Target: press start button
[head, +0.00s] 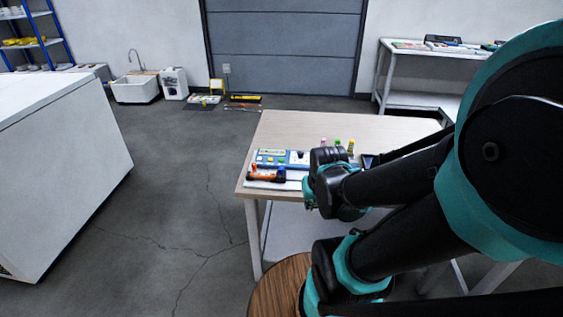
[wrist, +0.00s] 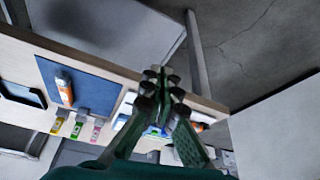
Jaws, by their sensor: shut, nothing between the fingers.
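A blue and white device (head: 297,158) with small coloured spots on its face sits on the light wooden table (head: 285,128). I cannot tell which spot is the start button. An orange and black tool (head: 266,174) lies in front of it. In the wrist view my gripper (wrist: 163,78) is shut and empty, its fingertips together near the table's edge. The device (wrist: 155,131) shows partly behind the fingers, which hide much of it. In the head view my wrist hides the fingertips, beside the device's right end. I cannot tell whether they touch anything.
Vials with pink, green and yellow caps (head: 337,143) stand behind my wrist. In the wrist view, a blue mat (wrist: 97,93) holds an orange and white item (wrist: 65,92), and a dark tablet (wrist: 22,91) lies farther left. Floor left of the table is clear.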

